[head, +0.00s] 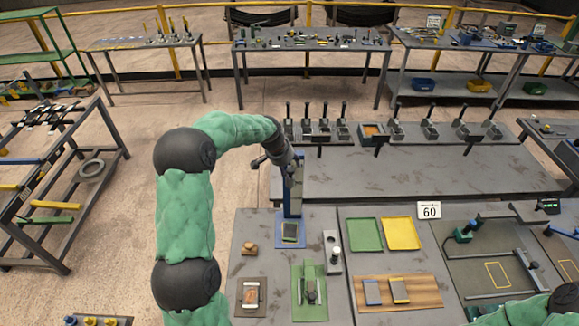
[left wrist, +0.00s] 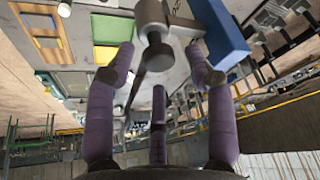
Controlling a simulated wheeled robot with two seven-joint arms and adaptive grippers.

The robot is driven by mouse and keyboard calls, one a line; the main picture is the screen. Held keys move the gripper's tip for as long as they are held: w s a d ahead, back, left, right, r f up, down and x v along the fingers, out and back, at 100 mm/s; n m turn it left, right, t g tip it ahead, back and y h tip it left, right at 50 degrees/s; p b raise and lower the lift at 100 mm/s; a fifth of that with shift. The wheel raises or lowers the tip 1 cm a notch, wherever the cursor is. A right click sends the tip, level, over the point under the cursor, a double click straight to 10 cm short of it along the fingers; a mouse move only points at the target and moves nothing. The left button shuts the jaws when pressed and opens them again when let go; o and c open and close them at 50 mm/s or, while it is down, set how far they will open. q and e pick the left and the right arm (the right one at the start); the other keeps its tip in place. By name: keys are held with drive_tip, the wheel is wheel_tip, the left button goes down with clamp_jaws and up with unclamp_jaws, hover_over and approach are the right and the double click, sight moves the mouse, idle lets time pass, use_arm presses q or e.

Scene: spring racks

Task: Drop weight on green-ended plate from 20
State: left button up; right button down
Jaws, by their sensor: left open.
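A blue upright stand (head: 291,196) rises from the front bench, its top partly hidden by my left gripper (head: 284,160). A small dark plate (head: 289,232) lies on its blue base; its end colour is hard to tell. In the left wrist view my gripper (left wrist: 162,72) is open, fingers apart. A grey rounded metal piece (left wrist: 157,52), perhaps the weight, shows between and beyond the fingertips, beside the blue stand (left wrist: 215,35). I cannot tell whether the fingers touch it. On a wooden board lie a blue-ended plate (head: 372,292) and a yellow-ended plate (head: 399,290). My right gripper is out of view.
A green tray (head: 365,234) and a yellow tray (head: 401,232) lie right of the stand, beside a sign reading 60 (head: 429,210). A green fixture (head: 310,291) sits in front. Several lever devices line the bench behind, whose middle is clear.

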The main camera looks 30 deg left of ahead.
sight(290, 186)
use_arm(q)
drive_tip(key=shift+f, duration=0.3)
drive_tip(key=shift+w+f, duration=0.3)
drive_tip(key=shift+f, duration=0.1)
drive_tip(key=shift+s+r, duration=0.15)
clamp_jaws()
wheel_tip(290, 186, down, 10)
drive_tip(key=b, duration=0.7)
drive_tip(key=shift+r, duration=0.2)
drive_tip(key=shift+c, duration=2)
unclamp_jaws()
drive_tip(key=o, duration=0.4)
drive_tip(key=shift+w+f, duration=0.2)
drive_tip(key=shift+w, duration=0.05)
